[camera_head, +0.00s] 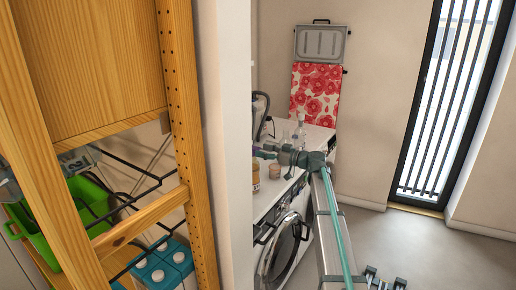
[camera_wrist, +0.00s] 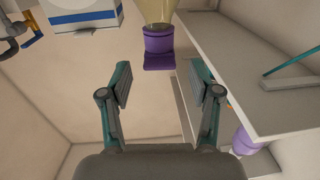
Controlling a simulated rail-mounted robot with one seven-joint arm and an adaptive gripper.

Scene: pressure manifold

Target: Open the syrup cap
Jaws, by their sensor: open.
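A purple cap (camera_wrist: 159,44) is on the neck of a bottle with a pale yellowish, see-through body (camera_wrist: 158,10) at the top of the wrist view. A purple flap or lip (camera_wrist: 159,63) sticks out at the cap's lower edge. I cannot read a label to confirm that it is the syrup. My gripper (camera_wrist: 162,84) is open and empty, its two fingers spread left and right below the cap in the picture, apart from it. In the head view my arm's end is over the washer-side counter, and the fingers are too small to make out.
The white counter (camera_head: 267,195) holds a jar (camera_head: 256,176) and a clear bottle (camera_head: 300,132). A washing machine (camera_head: 284,248) stands below. A pale shelf (camera_wrist: 235,70) runs along the right of the wrist view. A white and blue box (camera_wrist: 85,16) is at upper left.

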